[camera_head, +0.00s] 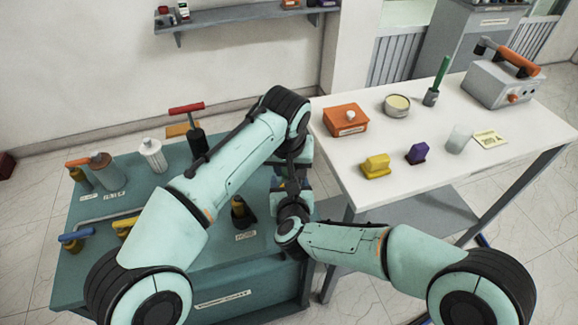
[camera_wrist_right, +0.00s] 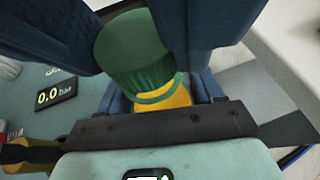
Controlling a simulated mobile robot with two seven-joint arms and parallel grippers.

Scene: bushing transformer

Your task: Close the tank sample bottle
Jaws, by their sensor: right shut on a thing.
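In the right wrist view a ribbed green part (camera_wrist_right: 138,50) with a yellow part (camera_wrist_right: 165,97) below it sits between dark blue fingers. It looks like a cap or bottle piece; I cannot tell if it is the tank sample bottle. My right gripper (camera_wrist_right: 160,88) is shut on it. In the head view my two arms meet over the right edge of the teal cabinet, and my right gripper (camera_head: 292,190) is mostly hidden. My left gripper (camera_head: 290,168) is right beside it, its fingers too small and covered to read.
The teal cabinet (camera_head: 215,285) carries a grey bottle (camera_head: 107,171), a white bottle (camera_head: 153,155) and several coloured-handled valves. The white table (camera_head: 425,180) to the right holds an orange box (camera_head: 345,120), yellow block (camera_head: 376,166), purple block (camera_head: 417,152) and clear beaker (camera_head: 459,139). A gauge reads 0.0 bar (camera_wrist_right: 55,95).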

